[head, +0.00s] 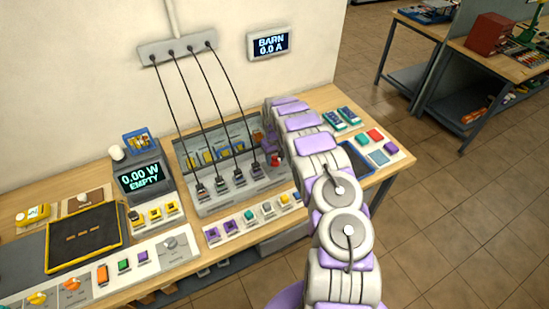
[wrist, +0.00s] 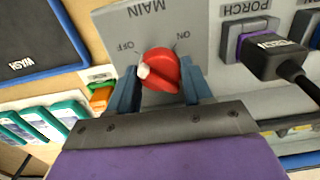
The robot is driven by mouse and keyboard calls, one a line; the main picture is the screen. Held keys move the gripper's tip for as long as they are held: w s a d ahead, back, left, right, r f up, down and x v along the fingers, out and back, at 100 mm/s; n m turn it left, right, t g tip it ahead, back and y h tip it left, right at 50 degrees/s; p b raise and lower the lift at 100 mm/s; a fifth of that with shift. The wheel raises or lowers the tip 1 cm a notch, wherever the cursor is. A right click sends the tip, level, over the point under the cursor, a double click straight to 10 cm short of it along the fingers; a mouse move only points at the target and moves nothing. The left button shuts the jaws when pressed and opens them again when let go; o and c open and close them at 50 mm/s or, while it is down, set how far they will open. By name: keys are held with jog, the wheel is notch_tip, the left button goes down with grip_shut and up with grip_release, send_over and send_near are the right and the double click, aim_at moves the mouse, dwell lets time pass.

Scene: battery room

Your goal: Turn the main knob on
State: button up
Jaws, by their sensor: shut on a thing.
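The main knob (wrist: 163,69) is red with a white pointer mark, on a grey panel lettered MAIN, OFF and ON. In the wrist view the white mark is on the knob's left side, the side of the OFF label (wrist: 126,47); the ON label (wrist: 182,47) is at upper right. My gripper (wrist: 160,82) has a blue finger on each side of the knob and is shut on it. In the head view the red knob (head: 276,160) shows beside my gripper, at the right end of the grey panel (head: 215,207); my arm partly covers this area.
A black plug (wrist: 275,57) sits in the PORCH socket close to the knob. Several plugged cables (head: 222,110) hang down to the panel. The wall display (head: 269,43) reads BARN 0.0 A, and the desk display (head: 140,178) reads 0.00 W EMPTY. Open floor lies right.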

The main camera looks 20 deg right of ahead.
jog(key=m+b, duration=0.2)
jog(key=m, duration=0.2)
jog(key=shift+f, duration=0.15)
jog(key=m, duration=0.4)
jog(key=shift+b, duration=0.35)
jog(key=m, duration=0.6)
jog(key=m+p, duration=0.1)
jog(key=m, duration=0.1)
jog(key=m+p, duration=0.1)
jog(key=shift+r+m, duration=0.25)
jog(key=shift+m, duration=0.05)
jog(key=shift+w, duration=0.1)
jog(key=o, duration=1)
jog(key=shift+f, duration=0.1)
jog(key=shift+o, duration=0.2)
